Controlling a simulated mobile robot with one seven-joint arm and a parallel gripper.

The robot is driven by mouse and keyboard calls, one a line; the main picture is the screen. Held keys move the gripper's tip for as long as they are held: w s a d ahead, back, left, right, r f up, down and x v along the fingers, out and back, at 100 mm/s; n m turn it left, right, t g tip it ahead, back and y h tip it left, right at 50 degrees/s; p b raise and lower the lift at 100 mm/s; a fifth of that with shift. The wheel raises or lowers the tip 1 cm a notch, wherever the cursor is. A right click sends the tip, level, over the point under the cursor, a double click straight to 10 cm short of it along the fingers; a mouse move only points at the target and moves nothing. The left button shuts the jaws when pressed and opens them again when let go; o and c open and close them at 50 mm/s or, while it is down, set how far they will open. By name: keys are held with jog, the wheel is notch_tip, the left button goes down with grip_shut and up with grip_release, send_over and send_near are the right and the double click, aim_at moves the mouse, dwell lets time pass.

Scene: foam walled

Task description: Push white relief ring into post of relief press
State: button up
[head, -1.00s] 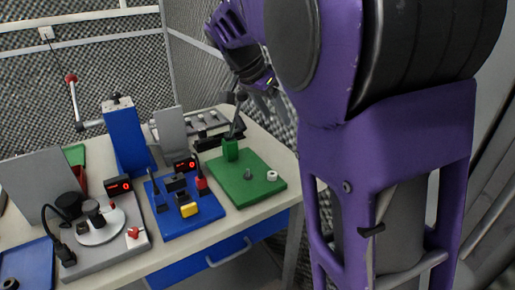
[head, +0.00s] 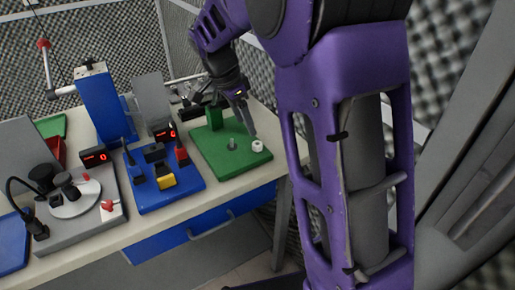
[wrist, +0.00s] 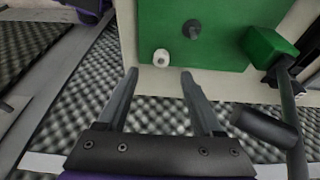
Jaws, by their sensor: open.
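The white relief ring (head: 257,146) lies on the green base plate (head: 212,160) of the relief press, near its right edge. The short grey post (head: 232,144) stands upright on the plate, to the left of the ring and apart from it. My gripper (head: 249,118) is above the back right part of the plate, pointing down, open and empty. In the wrist view, the fingers (wrist: 158,72) are spread, with the ring (wrist: 161,57) just beyond the gap between their tips. The post (wrist: 191,28) is farther up and to the right there. The ring is not between the fingers.
The green press column (wrist: 270,50) and its dark lever (wrist: 285,110) stand at the right in the wrist view. A blue fixture (head: 165,180) with a yellow block is left of the plate. A blue drawer (head: 200,230) is below the table edge.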

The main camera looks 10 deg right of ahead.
aim_at(256, 149)
jog(key=x, duration=0.7)
jog(key=d+b+x, duration=0.1)
jog(key=x, duration=0.1)
jog(key=shift+w+r, duration=0.15)
jog(key=shift+w, duration=0.15)
grip_shut()
